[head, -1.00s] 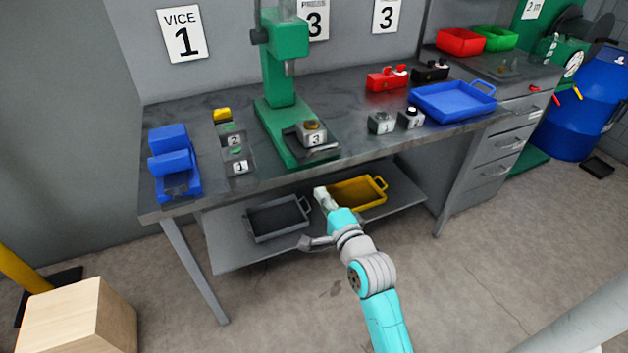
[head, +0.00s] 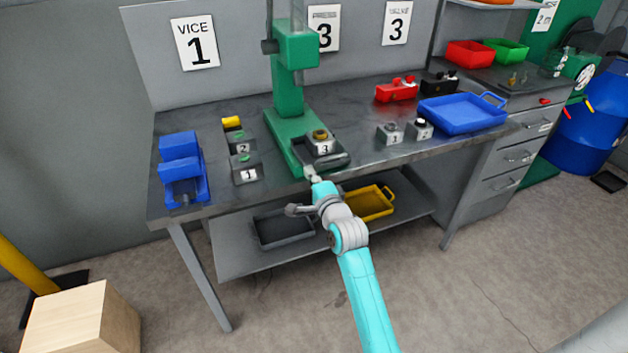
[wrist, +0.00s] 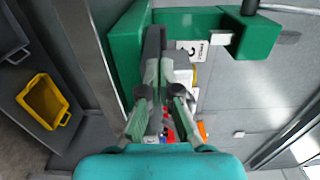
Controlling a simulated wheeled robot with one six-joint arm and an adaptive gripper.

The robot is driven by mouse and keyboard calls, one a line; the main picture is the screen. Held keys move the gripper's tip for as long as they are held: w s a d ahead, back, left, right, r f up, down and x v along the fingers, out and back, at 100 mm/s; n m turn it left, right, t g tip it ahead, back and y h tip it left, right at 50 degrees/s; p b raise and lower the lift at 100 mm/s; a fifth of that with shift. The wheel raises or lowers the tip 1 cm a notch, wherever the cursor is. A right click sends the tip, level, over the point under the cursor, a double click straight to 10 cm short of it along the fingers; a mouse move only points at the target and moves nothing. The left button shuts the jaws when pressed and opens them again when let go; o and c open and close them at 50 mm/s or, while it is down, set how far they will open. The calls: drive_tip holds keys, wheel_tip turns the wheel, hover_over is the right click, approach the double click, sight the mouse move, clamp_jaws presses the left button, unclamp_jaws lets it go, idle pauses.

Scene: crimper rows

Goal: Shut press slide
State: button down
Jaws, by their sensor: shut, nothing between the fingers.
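The green press (head: 290,75) stands on the bench under the sign with a 3. Its dark slide (head: 338,160) sticks out at the front of the press base, toward the bench's front edge. A grey block marked 3 (head: 323,147) with a brass-coloured top sits on the slide. My gripper (head: 311,174) is shut and empty at the bench's front edge, just in front of the slide. In the wrist view my fingers (wrist: 163,95) point at a dark bar (wrist: 153,45), likely the slide's front. I cannot tell whether they touch it.
Blue vice (head: 182,170) and blocks 1 and 2 (head: 243,170) are left of the press. More numbered blocks (head: 390,133) and a blue tray (head: 462,114) are right. Below, the shelf holds a grey tray (head: 284,229) and a yellow tray (head: 370,204).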

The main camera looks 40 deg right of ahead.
sight(300, 157)
idle(0.3)
drive_tip(key=x, duration=0.9)
drive_tip(key=shift+f, duration=0.1)
drive_tip(key=shift+s, duration=0.1)
